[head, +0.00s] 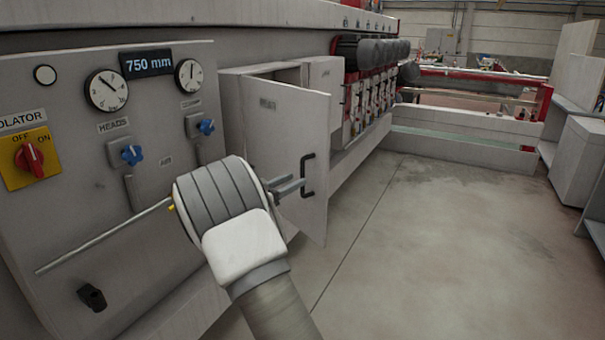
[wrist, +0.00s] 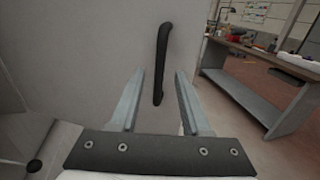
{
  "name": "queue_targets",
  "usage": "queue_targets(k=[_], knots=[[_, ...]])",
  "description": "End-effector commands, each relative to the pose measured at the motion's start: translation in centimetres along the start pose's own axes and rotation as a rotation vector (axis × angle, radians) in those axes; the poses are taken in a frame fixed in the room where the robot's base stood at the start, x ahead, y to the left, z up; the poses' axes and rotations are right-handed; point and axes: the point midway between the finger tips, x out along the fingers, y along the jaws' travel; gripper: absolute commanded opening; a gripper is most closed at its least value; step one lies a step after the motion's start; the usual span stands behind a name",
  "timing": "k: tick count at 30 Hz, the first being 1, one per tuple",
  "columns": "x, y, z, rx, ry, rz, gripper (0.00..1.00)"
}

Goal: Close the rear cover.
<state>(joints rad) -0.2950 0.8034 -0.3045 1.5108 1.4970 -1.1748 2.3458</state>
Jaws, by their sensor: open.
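The rear cover (head: 288,140) is a light grey hinged door on the machine's side. It stands open, swung out from its box-shaped housing, with a dark gap at its top. Its black bar handle (head: 307,175) is upright near the door's right edge. In the wrist view the handle (wrist: 162,62) shows between and beyond the two fingers. My gripper (head: 289,187) is in front of the door, just left of the handle in the head view. The fingers are apart and hold nothing; they also show in the wrist view (wrist: 160,85). I cannot tell whether they touch the door.
A control panel (head: 100,180) with gauges, blue valves and a red isolator switch (head: 30,157) is at left. A row of dark motors (head: 375,52) lies beyond the door. The floor (head: 420,240) at right is clear. A workbench (wrist: 265,85) shows in the wrist view.

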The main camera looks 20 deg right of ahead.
Motion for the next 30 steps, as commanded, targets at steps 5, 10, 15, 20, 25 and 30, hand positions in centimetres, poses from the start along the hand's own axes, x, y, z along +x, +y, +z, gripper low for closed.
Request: queue_targets(k=[5, 10, 15, 20, 25, 30], knots=[[3.0, 0.0, 0.1, 0.0, -0.001, -0.001, 0.47], [4.4, 0.0, 0.1, 0.0, -0.001, 0.0, 0.47], [4.7, 0.0, 0.0, 0.0, 0.0, 0.002, 0.47], [4.7, 0.0, 0.0, 0.0, 0.0, 0.001, 0.47], [4.7, 0.0, 0.0, 0.0, 0.0, 0.001, 0.17], [4.7, 0.0, 0.0, 0.0, 0.0, 0.001, 0.0]])
